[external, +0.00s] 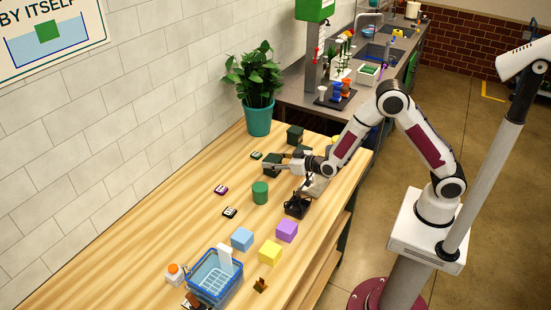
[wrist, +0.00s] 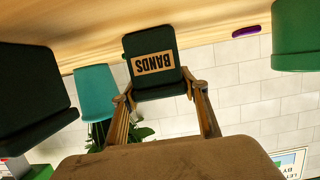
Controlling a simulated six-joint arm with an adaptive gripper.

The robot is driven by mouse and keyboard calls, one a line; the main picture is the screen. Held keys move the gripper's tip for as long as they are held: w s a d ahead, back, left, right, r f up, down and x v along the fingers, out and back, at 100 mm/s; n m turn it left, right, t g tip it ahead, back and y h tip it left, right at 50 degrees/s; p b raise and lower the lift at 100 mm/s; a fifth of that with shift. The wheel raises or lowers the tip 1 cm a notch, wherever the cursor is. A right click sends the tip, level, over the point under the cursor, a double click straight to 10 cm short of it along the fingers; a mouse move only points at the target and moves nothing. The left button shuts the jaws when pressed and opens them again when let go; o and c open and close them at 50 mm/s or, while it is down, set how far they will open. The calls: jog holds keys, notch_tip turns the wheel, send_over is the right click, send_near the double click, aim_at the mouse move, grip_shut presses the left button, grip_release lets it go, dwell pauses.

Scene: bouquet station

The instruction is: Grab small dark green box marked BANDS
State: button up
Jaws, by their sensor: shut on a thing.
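The small dark green box marked BANDS (wrist: 150,45) is in the middle of the wrist view, its tan label upside down. My gripper (wrist: 163,95) is shut on it, with one finger at each side. In the external view the dark green box (external: 271,159) is at the fingertips of my gripper (external: 272,167), over the far part of the wooden table. The fingers partly cover it there. I cannot tell whether it touches the table.
Another dark green box (external: 295,135) stands behind, near the teal plant pot (external: 258,118). A green cylinder (external: 260,193) stands in front. A black object (external: 297,206) lies near the right edge. Coloured cubes and a blue basket (external: 214,276) are nearer the front.

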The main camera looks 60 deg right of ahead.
aim_at(273, 158)
jog(key=shift+r, duration=5.05)
